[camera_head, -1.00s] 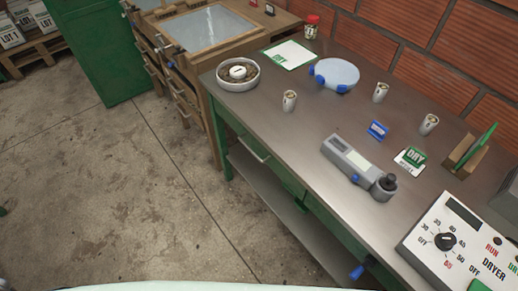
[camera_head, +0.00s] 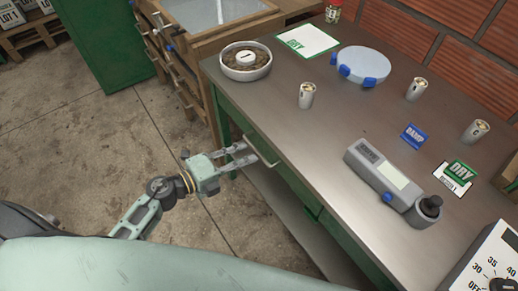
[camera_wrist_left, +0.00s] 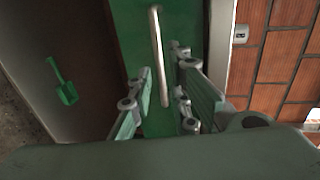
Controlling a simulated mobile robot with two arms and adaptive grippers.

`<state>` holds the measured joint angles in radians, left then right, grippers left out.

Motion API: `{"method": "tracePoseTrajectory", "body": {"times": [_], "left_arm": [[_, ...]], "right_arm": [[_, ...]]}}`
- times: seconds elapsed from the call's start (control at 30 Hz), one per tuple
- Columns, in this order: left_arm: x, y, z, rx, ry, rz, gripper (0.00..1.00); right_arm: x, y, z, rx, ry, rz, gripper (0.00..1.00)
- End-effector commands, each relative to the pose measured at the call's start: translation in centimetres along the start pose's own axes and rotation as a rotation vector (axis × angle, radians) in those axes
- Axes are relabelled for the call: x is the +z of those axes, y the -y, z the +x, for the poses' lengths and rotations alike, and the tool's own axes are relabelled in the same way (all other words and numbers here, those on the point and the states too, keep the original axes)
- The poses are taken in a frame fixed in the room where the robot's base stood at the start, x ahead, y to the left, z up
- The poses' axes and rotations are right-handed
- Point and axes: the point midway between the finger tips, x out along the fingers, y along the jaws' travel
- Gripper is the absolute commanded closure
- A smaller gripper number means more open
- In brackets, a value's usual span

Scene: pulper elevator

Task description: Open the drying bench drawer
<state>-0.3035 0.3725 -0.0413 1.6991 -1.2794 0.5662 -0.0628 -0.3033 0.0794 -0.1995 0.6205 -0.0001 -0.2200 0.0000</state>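The drying bench (camera_head: 330,110) has a steel top and a green frame. Its green drawer front (camera_wrist_left: 130,35) shows upright in the left wrist view and looks closed. A pale bar handle (camera_head: 262,151) is on the drawer; it also shows in the left wrist view (camera_wrist_left: 157,45). My left gripper (camera_head: 247,155) is open at the handle, its fingers pointing at the drawer. In the left wrist view the handle lies between the two spread fingers (camera_wrist_left: 160,80), with gaps visible on both sides. My right gripper is not in view.
A lower shelf (camera_head: 290,215) runs underneath. The floor left of the bench is clear.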

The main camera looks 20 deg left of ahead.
Motion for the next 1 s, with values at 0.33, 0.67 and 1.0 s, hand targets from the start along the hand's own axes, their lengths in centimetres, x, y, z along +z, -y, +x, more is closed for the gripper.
{"method": "tracePoseTrajectory", "body": {"times": [0.33, 0.67, 1.0], "left_arm": [[0.1, 0.1, 5.0, -0.003, 0.002, -0.004, 0.83], [0.0, 0.0, 5.5, -0.001, 0.002, -0.003, 0.83], [0.0, 0.0, 5.4, -0.001, 0.002, -0.004, 1.0]], "right_arm": [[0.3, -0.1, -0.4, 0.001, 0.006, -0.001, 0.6], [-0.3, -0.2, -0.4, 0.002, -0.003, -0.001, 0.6], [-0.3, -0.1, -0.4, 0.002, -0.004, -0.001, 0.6]]}}
